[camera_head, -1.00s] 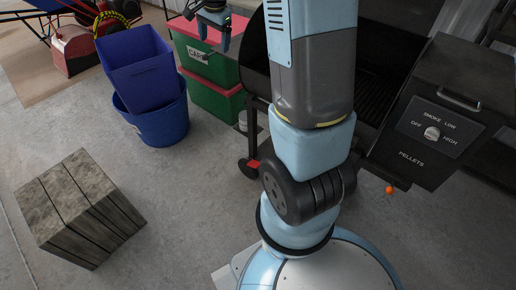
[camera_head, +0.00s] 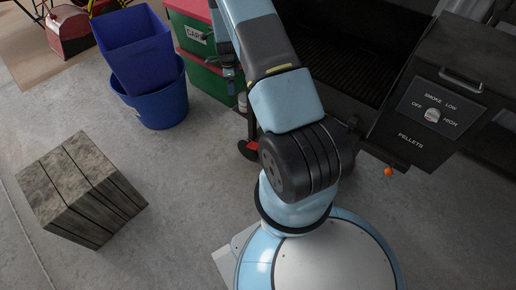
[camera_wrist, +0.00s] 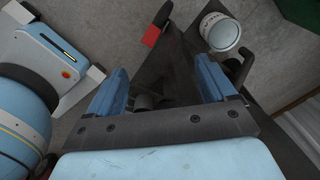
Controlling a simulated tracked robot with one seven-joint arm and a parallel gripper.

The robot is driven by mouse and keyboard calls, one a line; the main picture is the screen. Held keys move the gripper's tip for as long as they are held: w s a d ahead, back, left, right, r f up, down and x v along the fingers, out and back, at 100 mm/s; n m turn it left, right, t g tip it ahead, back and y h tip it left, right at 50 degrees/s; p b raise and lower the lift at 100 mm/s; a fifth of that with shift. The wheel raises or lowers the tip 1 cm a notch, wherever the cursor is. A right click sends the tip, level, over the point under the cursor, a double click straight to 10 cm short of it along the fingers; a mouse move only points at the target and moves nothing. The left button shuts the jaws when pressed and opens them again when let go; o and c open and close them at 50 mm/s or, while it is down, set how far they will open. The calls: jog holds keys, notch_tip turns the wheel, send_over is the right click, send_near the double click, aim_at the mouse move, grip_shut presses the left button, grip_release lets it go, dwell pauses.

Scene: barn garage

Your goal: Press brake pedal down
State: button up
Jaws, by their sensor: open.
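A small red pedal (camera_head: 248,145) sits low at a black wheel by the foot of the dark grill. In the wrist view a red tab (camera_wrist: 151,37) on a dark part, apparently the same pedal, lies beyond the fingers, near the top. My gripper (camera_wrist: 160,80) is open, with its two blue fingers spread and nothing held between them. The red tab is apart from both fingers. In the head view my gripper (camera_head: 231,78) is small and partly hidden by my arm, above the pedal.
The dark grill (camera_head: 330,45) stands behind my arm, its pellet box (camera_head: 430,100) at right. Red and green bins (camera_head: 207,82) stand left of my gripper. A white can (camera_wrist: 219,32) is near the right finger. Blue tubs (camera_head: 160,103) and a wooden block (camera_head: 80,190) stand left.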

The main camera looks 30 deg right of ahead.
jog(key=s+d+f+m+g, duration=0.1)
jog(key=s+d+f+m, duration=0.1)
jog(key=f, duration=0.7)
jog(key=s+d+f+m, duration=0.1)
jog(key=s+f+m, duration=0.15)
jog(key=f, duration=0.75)
jog(key=m, duration=0.5)
send_over(254, 146)
jog(key=s+d, duration=0.1)
jog(key=s, duration=0.2)
notch_tip(254, 146, down, 11)
jog(key=shift+n+t, duration=0.25)
jog(key=shift+t, duration=0.15)
jog(key=f, duration=1.3)
jog(key=shift+w+d+f, duration=0.15)
jog(key=shift+w+f, duration=0.05)
jog(key=shift+f, duration=0.05)
